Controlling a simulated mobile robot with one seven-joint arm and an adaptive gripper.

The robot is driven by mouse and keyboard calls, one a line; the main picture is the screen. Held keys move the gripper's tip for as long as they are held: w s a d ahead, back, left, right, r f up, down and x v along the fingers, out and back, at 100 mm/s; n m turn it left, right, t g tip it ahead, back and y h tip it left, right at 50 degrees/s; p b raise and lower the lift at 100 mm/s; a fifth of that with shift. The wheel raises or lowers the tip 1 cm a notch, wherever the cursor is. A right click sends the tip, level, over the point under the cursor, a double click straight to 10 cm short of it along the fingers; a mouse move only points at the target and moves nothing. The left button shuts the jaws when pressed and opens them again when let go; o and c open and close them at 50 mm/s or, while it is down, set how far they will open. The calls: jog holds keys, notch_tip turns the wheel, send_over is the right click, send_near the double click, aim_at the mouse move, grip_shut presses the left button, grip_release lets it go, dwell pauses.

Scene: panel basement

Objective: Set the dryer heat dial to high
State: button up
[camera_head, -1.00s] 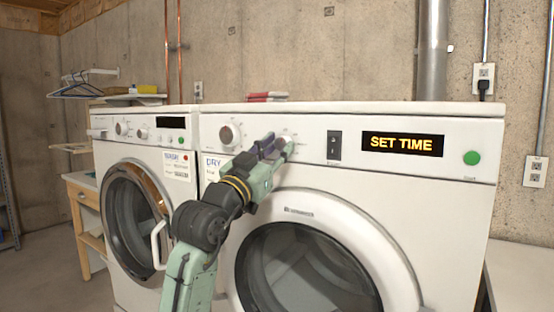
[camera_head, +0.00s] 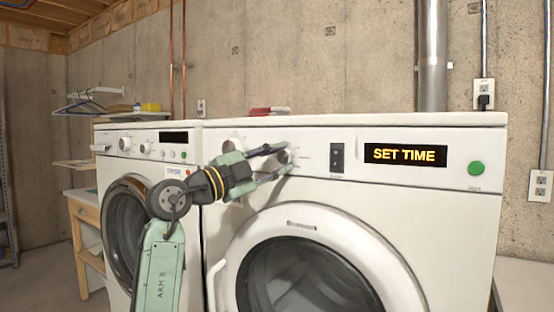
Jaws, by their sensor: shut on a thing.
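The white dryer (camera_head: 455,240) has a display (camera_head: 405,155) that reads "SET TIME". Two dials show on its panel: a left one (camera_head: 233,144), partly hidden behind my arm, and a right one (camera_head: 285,156). My gripper (camera_head: 288,158) reaches in from the left, one finger above and one below the right dial, and is shut on it. The fingers cover part of this dial, so its pointer cannot be read. The small print around it is too small to read, so I cannot tell from labels which dial sets the heat.
Right of the held dial are a dark switch (camera_head: 337,157) and a green button (camera_head: 476,168). The washer (camera_head: 110,165) stands to the left, with its own knobs. A red item (camera_head: 269,111) lies on the dryer's top. The panel between switch and button is otherwise clear.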

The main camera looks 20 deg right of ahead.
jog(key=m+p, duration=0.1)
jog(key=m, duration=0.1)
jog(key=m+g+y+p, duration=0.1)
jog(key=m, duration=0.1)
jog(key=r+m+g+y+p, duration=0.1)
jog(key=m, duration=0.2)
jog(key=m+y+p, duration=0.2)
jog(key=m+p, duration=0.1)
jog(key=m, duration=0.1)
jog(key=shift+m, duration=0.3)
jog(key=shift+f, duration=0.1)
dwell(0.3)
jog(key=o, duration=1.2)
jog(key=shift+c, duration=0.2)
jog(key=shift+a, duration=0.1)
jog(key=v, duration=1.2)
